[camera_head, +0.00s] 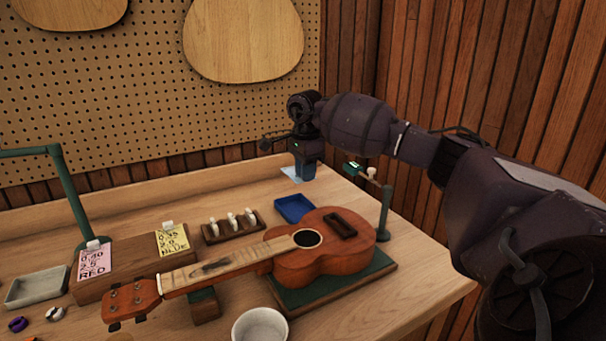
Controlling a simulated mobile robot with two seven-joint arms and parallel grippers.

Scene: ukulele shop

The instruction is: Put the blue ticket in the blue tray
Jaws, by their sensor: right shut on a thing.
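My right gripper (303,174) is at the back of the bench, shut on a light-blue ticket (290,173). Part of the ticket is hidden behind the gripper, and I cannot tell whether it touches the bench top. The blue tray (279,208) lies on the bench nearer to me, below the gripper in the picture, beside the ukulele body. It looks empty. A pink ticket (94,262) marked RED and a yellow ticket (172,240) with writing that seems to say BLUE are clipped on a wooden block. My left gripper is not in view.
A ukulele (290,262) lies on a green-topped stand (335,286) in front of the tray. A peg rack (231,226) stands left of the tray. A green post (385,215) stands at right. A white bowl (260,325) and grey dish (37,287) are nearer.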

